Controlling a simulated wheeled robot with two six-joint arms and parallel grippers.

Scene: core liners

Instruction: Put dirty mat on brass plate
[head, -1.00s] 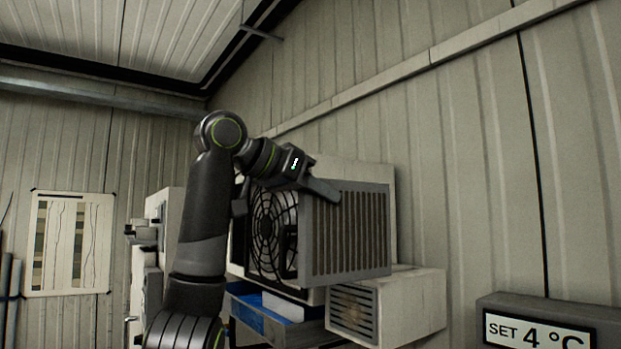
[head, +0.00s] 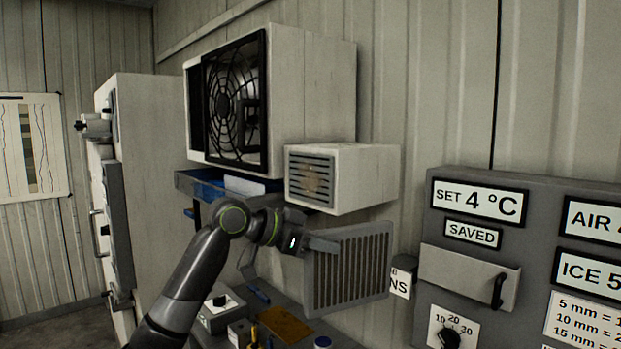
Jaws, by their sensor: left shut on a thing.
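My left gripper (head: 322,244) is shut on the upper left edge of a grey slatted panel (head: 350,268) and holds it up above the bench. Its vertical slats look dull brown between the bars; I cannot tell whether it bears the dirty mat. A flat brownish-gold plate (head: 285,325), likely the brass plate, lies on the bench below and left of the panel. A brownish patch (head: 313,180) shows behind the louvres of a small white box (head: 368,175). My right gripper is not in view.
The white fan unit (head: 310,95) on the wall shows its black round fan guard (head: 234,105). A blue tray (head: 206,186) sits under it. A grey control panel (head: 450,235) stands at the right. A tall white cabinet (head: 150,190) is at the left. Small items crowd the bench.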

